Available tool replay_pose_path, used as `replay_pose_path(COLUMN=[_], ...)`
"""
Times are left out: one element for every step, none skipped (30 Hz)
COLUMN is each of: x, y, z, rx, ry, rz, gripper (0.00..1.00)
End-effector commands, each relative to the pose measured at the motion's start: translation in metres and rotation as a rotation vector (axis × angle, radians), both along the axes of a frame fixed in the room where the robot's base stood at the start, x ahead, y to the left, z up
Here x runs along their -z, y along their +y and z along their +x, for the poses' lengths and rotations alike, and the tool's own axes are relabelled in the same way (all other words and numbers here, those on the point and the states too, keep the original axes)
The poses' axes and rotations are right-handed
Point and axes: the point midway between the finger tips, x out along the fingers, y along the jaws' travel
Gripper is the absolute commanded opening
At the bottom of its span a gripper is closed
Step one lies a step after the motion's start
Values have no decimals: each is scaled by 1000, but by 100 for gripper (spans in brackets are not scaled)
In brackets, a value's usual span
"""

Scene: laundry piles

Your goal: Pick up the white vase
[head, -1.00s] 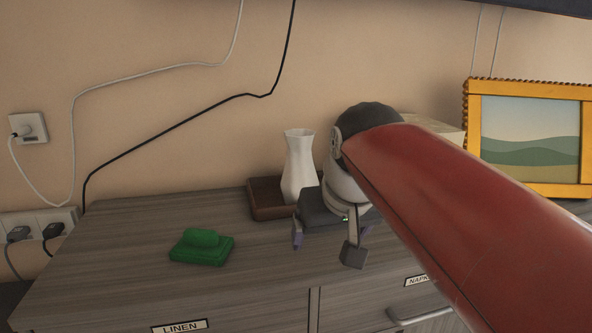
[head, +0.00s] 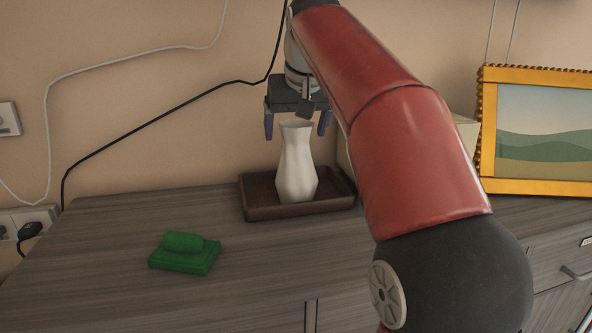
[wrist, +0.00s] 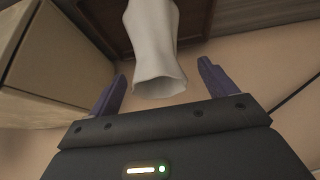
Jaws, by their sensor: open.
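The white vase (head: 296,165) stands upright in a brown wooden tray (head: 259,211) on the grey wooden dresser. My gripper (head: 297,126) is open above the vase, pointing down, with one purple finger to each side of the vase's mouth in the head view. In the wrist view the vase (wrist: 154,45) shows with its open mouth towards me, between the two spread fingers of my gripper (wrist: 160,88). The fingers do not appear to touch it.
A green soap-like block on a green base (head: 185,253) sits on the dresser (head: 110,230) left of the tray. A cardboard-coloured box (wrist: 55,65) stands close beside the gripper. A yellow-framed picture (head: 487,130) leans at the right. Cables run along the wall.

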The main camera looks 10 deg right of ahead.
Motion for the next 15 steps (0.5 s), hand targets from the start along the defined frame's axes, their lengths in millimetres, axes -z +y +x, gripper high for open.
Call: replay_pose_path(x=[7, 11, 16, 20, 24, 29, 32, 35, 37, 38, 38, 37, 37, 37, 37], y=[-1, -2, -3, -3, -4, -3, -3, -3, -3, -3, -3, -3, -3, -3, -3], z=[4, 6, 10, 13, 16, 18, 20, 22, 23, 24, 24, 24, 24, 24, 24], rx=[1, 1, 1, 1, 0, 0, 0, 0, 0, 0, 0, 0, 0, 0, 0], ry=[3, 4, 4, 4, 4, 2, 2, 3, 2, 1, 0, 0, 0, 0, 0], rz=[0, 0, 0, 0, 0, 0, 0, 0, 0, 0, 0, 0, 0, 0, 0], gripper=[84, 84, 84, 84, 84, 84, 84, 84, 84, 84, 84, 84, 84, 84, 84])
